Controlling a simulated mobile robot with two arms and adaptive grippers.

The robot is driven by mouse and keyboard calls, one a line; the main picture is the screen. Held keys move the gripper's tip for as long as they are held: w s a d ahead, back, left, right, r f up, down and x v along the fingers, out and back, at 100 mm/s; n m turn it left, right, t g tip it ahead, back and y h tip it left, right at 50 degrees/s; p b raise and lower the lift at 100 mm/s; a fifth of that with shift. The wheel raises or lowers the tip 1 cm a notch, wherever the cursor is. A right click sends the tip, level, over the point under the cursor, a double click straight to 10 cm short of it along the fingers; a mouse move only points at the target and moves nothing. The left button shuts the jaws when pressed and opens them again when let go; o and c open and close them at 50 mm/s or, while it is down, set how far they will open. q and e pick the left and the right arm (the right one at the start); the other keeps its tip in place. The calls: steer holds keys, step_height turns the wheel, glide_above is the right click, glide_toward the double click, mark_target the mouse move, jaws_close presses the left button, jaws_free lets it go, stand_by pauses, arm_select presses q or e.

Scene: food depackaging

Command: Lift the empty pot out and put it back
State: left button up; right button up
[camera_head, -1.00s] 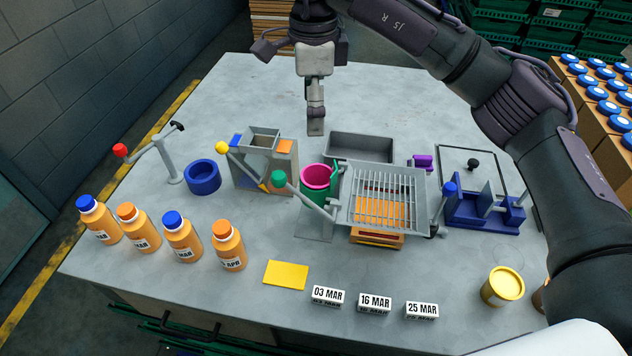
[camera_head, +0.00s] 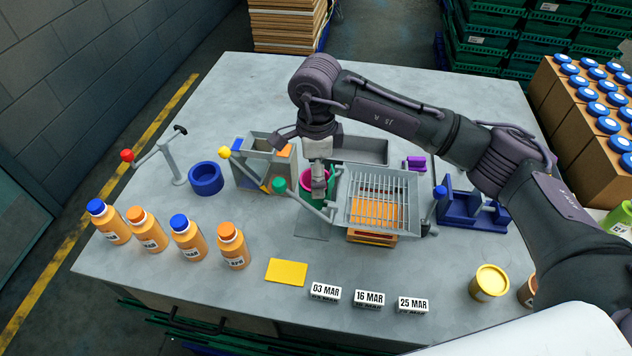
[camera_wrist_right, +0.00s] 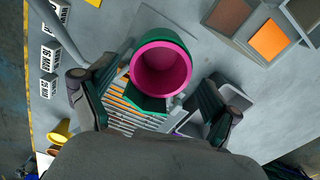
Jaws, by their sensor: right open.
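The magenta pot (camera_wrist_right: 161,72) is a round, open cup that looks empty inside. It sits in a dark green holder (camera_wrist_right: 150,102), whose rim shows around it. In the head view the pot (camera_head: 306,177) is partly hidden behind my right gripper (camera_head: 318,190), and the green holder (camera_head: 309,198) shows below. In the wrist view my right gripper (camera_wrist_right: 156,98) is open, with its two fingers wide apart on either side of the view. It is over the pot and apparently holds nothing. My left gripper is not in view.
A grey grid tray (camera_head: 383,198) stands right of the pot. A hopper stand (camera_head: 265,160) is on the left and a grey bin (camera_head: 362,150) behind. Orange bottles (camera_head: 188,238) line the left front.

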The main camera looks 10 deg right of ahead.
steer(key=shift+a+f, duration=0.1)
steer(key=shift+c, duration=0.4)
steer(key=c, duration=1.1)
